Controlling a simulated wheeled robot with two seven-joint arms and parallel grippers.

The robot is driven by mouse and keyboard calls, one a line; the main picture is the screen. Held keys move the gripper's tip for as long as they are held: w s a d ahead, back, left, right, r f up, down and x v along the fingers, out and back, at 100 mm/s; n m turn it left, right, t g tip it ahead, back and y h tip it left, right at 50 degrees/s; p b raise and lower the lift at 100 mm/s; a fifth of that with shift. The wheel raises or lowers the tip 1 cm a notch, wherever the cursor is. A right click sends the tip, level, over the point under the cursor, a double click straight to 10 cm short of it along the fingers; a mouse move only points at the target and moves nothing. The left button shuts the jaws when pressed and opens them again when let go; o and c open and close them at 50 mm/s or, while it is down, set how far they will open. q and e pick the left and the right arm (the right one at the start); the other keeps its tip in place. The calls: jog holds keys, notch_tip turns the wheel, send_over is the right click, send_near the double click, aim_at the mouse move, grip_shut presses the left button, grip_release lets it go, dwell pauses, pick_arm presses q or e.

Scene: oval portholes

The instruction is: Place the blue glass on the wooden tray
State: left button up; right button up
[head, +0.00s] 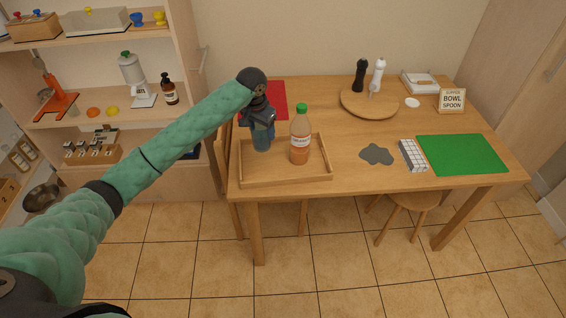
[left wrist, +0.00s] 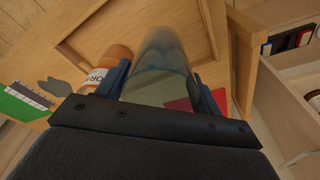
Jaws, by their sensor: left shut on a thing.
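The blue glass (head: 263,140) is in the grasp of my left gripper (head: 262,122), upright over the left part of the wooden tray (head: 284,178) in the head view. In the left wrist view the clear bluish glass (left wrist: 160,65) stands between the two fingers of my left gripper (left wrist: 160,92). Whether the base of the glass touches the tray floor I cannot tell. An orange bottle with a green cap (head: 300,138) stands in the tray just right of the glass. My right gripper is not in view.
The table (head: 345,180) also holds a red mat (head: 279,92), a round board (head: 368,104) with shakers, a grey patch (head: 377,154), a striped block (head: 412,156) and a green mat (head: 463,154). A shelf unit (head: 120,118) stands left of the table.

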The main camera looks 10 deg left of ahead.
pick_arm(q)
jog(key=shift+w+d, duration=0.1)
jog(key=shift+w, duration=0.55)
jog(key=shift+w+d+m, duration=0.15)
jog(key=shift+m, duration=0.15)
jog(key=shift+f+p, duration=0.4)
jog(key=shift+f, duration=0.2)
notch_tip(320, 180, down, 4)
jog(key=shift+w+p, duration=0.1)
jog(key=shift+p, duration=0.55)
jog(key=shift+f+p, duration=0.7)
jog(key=shift+f, duration=1.6)
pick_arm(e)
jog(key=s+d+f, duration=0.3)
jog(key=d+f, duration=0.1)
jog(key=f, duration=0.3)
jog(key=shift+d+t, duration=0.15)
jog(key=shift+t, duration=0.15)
pick_arm(q)
jog(key=shift+f, duration=0.1)
jog(key=o, duration=1.1)
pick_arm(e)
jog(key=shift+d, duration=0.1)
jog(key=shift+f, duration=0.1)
